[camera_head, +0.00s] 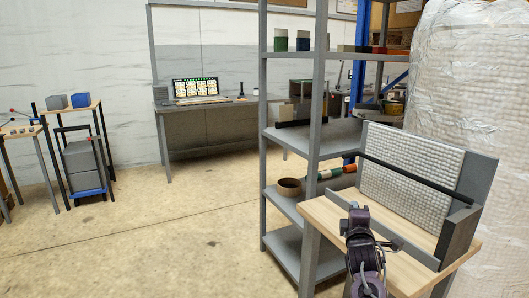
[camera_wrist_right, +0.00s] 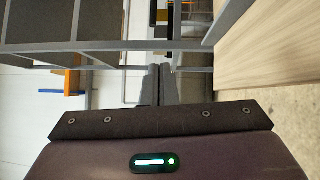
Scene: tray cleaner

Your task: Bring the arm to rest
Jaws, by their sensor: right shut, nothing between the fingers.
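My right arm rises at the lower right of the head view, with its dark purple gripper (camera_head: 355,212) beside the left edge of the wooden table. In the right wrist view the two grey fingers (camera_wrist_right: 157,85) are together with nothing between them. Whether the gripper touches the table edge cannot be told. My left gripper is not in view.
The wooden table (camera_head: 322,213) carries a white textured panel (camera_head: 410,168) with a dark bar. A grey shelf rack (camera_head: 295,248) stands just left of it, holding a brown ring (camera_head: 289,187). A desk with a laptop (camera_head: 195,88) is at the back. Floor at left-centre is clear.

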